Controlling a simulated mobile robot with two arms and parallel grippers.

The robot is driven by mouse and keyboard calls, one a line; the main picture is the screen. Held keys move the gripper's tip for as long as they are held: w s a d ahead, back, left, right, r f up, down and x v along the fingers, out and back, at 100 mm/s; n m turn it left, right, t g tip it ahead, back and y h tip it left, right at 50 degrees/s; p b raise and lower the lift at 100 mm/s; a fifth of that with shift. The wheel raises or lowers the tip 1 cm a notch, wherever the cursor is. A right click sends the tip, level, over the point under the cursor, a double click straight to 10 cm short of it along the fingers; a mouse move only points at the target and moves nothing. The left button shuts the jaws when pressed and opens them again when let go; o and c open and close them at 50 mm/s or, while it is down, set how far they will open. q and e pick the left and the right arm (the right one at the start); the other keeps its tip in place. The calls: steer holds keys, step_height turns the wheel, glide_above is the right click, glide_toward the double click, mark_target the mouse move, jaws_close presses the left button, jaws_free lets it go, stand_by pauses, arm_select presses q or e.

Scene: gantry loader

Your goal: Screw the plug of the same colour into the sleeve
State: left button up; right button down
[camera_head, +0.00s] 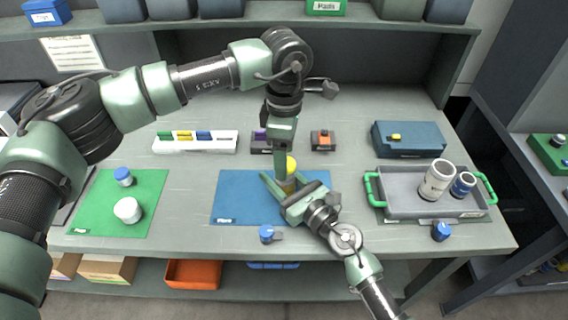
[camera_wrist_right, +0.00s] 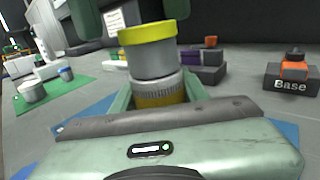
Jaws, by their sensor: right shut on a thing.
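A grey cylinder with a yellow top band (camera_wrist_right: 147,33) stands upright in the right wrist view, above a knurled grey collar and a yellow lower part (camera_wrist_right: 160,98). These look like a plug on a sleeve; how deep it sits I cannot tell. In the head view the yellow top (camera_head: 291,163) shows above the blue mat. My right gripper (camera_head: 284,185) is shut around the lower yellow part. My left gripper (camera_head: 281,160) points down right beside the yellow top; its fingers are seen edge-on and its grip is unclear.
A blue-knobbed part (camera_head: 267,233) lies at the front edge, another (camera_head: 441,231) at the right. The grey tray (camera_head: 400,206) holds two cylinders. The green mat (camera_head: 95,205) holds two parts. A white rack (camera_head: 190,149) and small blocks (camera_head: 323,141) stand behind.

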mark_target(292, 189)
arm_select(q)
step_height(292, 189, up, 8)
steer(key=shift+r, duration=0.2)
arm_select(e)
steer(key=shift+f, duration=0.35)
arm_select(q)
steer(key=shift+s, duration=0.1)
arm_select(e)
steer(key=c, duration=0.7)
jaws_free()
arm_select(q)
steer(key=shift+f, duration=0.1)
arm_select(e)
steer(key=shift+r, duration=0.1)
steer(key=shift+d, duration=0.1)
arm_select(q)
steer(key=shift+f+b, duration=0.45)
arm_select(e)
steer(key=v, duration=0.7)
steer(key=shift+s+d, duration=0.2)
steer(key=shift+s, duration=0.05)
